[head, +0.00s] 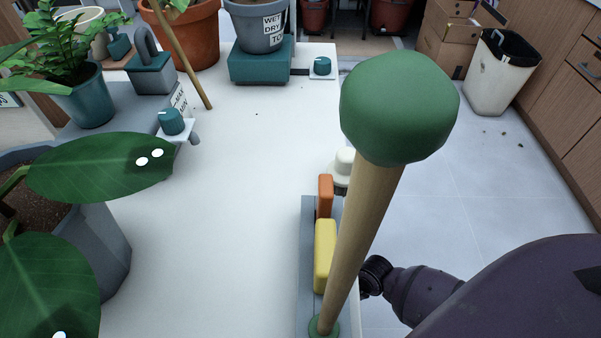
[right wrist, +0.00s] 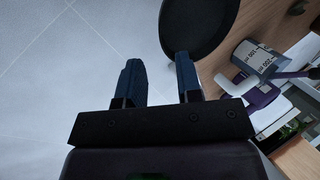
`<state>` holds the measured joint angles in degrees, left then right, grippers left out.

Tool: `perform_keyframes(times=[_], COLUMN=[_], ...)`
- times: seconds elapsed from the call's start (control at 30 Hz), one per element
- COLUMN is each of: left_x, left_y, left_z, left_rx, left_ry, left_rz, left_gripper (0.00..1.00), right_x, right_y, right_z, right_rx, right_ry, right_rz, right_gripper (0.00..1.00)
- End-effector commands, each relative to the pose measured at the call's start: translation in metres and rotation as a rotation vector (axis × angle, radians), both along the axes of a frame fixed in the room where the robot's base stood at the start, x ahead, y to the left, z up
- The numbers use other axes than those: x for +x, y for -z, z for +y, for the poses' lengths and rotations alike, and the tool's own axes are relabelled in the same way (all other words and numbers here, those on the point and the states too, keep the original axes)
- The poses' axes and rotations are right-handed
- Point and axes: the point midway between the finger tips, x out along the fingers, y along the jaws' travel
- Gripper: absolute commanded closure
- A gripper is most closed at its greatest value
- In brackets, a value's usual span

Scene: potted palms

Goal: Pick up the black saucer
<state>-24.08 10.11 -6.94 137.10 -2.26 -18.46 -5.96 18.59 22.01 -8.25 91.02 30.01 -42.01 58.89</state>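The black saucer (right wrist: 203,22) shows at the top of the right wrist view, cut off by the frame edge. My right gripper (right wrist: 158,62) is open, with its two dark blue fingers apart and bare floor showing between them. The right finger overlaps the saucer's lower left edge in the picture; I cannot tell whether it touches. I cannot make out the saucer in the head view. My right arm comes in at the lower right there. My left gripper is not in view.
A wooden rod with a green knob (head: 398,105) stands close in front of the head camera. Yellow (head: 325,255) and orange (head: 325,195) blocks stand beside it. Potted plants (head: 85,95) line the left. The white table (head: 235,210) is largely clear. A bin (head: 495,80) stands on the floor.

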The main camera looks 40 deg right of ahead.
Motion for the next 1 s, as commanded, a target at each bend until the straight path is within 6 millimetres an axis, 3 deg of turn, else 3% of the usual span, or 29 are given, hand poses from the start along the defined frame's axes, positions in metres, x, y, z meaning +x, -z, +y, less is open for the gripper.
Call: perform_keyframes(times=[0.5,0.83,1.0], left_x=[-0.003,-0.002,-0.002], left_y=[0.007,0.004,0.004], left_z=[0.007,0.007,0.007], left_rx=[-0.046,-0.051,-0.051], left_ry=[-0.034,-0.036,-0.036], left_rz=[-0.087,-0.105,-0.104], left_gripper=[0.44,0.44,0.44], right_x=[0.017,0.023,0.023], right_y=[0.046,0.046,0.046], right_z=[0.01,0.012,0.012], right_rx=[-0.002,-0.002,-0.001], right_ry=[-0.001,0.0,0.0], right_rz=[0.005,-0.004,-0.003], right_gripper=[0.68,0.68,0.94])
